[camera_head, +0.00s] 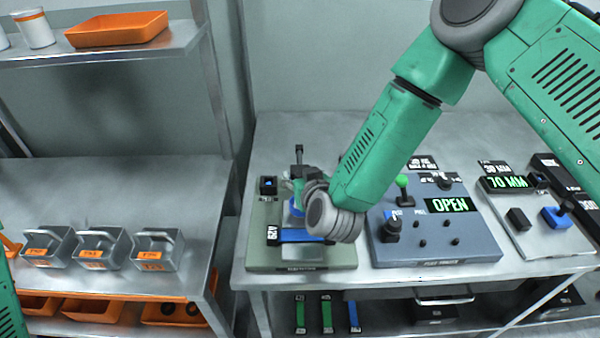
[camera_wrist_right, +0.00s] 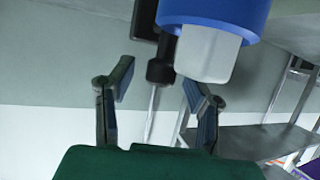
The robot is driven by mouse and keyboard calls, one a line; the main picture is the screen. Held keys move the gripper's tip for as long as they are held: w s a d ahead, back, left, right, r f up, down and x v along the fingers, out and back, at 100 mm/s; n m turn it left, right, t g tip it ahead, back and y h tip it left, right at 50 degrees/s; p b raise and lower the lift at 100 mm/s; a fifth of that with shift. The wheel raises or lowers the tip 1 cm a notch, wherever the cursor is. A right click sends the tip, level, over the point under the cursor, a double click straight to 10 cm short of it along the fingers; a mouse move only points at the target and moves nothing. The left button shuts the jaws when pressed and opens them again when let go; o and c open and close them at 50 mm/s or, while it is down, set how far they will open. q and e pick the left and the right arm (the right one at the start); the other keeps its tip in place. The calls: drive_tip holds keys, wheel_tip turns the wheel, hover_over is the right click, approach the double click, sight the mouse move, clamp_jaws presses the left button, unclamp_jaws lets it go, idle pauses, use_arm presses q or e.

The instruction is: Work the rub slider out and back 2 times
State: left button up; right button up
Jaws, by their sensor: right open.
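The rub station is the grey-green unit (camera_head: 255,253) on the bench, with a blue strap (camera_head: 290,236) marked A29 across its front. My right gripper (camera_wrist_right: 157,88) is over this unit, open, its two fingers apart. In the wrist view a black knob on a thin rod (camera_wrist_right: 160,72) shows between the fingers, with no visible grip on it. A blue collar with a pale grey block (camera_wrist_right: 208,52) is close beside the knob, nearer the right finger. In the head view my right wrist hides most of the slider. My left gripper is out of view.
A blue-grey panel (camera_head: 480,245) with a green display reading OPEN stands right of the unit. Further right is a panel with a 70 MM display (camera_head: 507,183). Grey bins (camera_head: 100,248) stand on the left bench. Coloured straps (camera_head: 327,313) lie on the lower shelf.

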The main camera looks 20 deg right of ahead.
drive_tip(key=shift+w, duration=0.3)
clamp_jaws()
drive_tip(key=shift+s+a+p, duration=0.2)
drive_tip(key=shift+s+a, duration=0.05)
drive_tip(key=shift+s, duration=0.65)
drive_tip(key=shift+s+a+p, duration=0.15)
drive_tip(key=shift+s+a, duration=0.1)
drive_tip(key=shift+s, duration=0.6)
unclamp_jaws()
drive_tip(key=shift+w, duration=0.1)
